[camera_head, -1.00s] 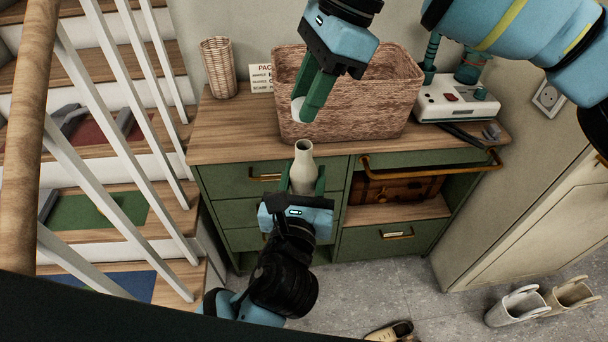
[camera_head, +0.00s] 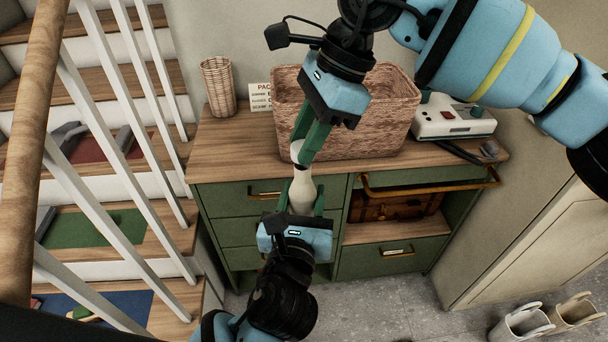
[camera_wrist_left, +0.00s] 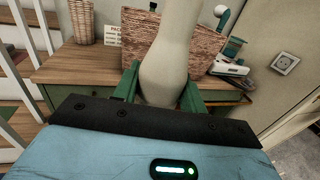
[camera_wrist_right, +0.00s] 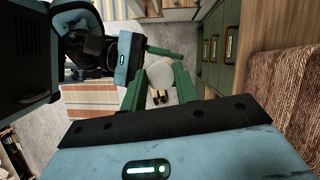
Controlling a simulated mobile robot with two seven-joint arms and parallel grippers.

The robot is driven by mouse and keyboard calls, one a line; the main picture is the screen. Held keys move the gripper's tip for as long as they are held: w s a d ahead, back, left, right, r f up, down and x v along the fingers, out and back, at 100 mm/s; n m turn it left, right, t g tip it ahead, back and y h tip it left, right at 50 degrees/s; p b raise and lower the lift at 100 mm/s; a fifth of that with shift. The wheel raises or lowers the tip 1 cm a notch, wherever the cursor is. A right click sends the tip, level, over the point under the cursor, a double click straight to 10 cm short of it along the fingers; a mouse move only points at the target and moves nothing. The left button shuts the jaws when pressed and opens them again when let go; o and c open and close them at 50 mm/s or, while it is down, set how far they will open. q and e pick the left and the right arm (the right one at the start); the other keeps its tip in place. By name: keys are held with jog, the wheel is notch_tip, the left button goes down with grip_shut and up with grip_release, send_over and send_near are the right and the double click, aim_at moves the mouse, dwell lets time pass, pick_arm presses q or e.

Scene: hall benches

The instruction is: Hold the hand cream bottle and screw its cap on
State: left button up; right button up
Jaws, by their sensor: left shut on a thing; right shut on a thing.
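The hand cream bottle (camera_head: 302,189) is pale cream with a narrow neck and stands upright in front of the cabinet. My left gripper (camera_head: 300,202) is shut on its body from below; the bottle also rises between the fingers in the left wrist view (camera_wrist_left: 168,58). The white cap (camera_head: 297,149) is between the fingers of my right gripper (camera_head: 304,150), which is shut on it, just above the bottle's mouth. The cap shows as a white disc in the right wrist view (camera_wrist_right: 160,72). I cannot tell whether cap and neck touch; the fingers partly hide the cap.
A woven basket (camera_head: 388,125) stands on the wooden cabinet top (camera_head: 225,157), behind the grippers. A wicker vase (camera_head: 218,86), a small sign (camera_head: 260,97) and a white device (camera_head: 452,119) are also there. A brass rail (camera_head: 430,190) sticks out at the right. Stair railings stand left.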

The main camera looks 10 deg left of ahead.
aim_at(303, 193)
dwell(0.4)
jog(key=shift+f, duration=0.9)
jog(key=shift+f, duration=0.55)
dwell(0.3)
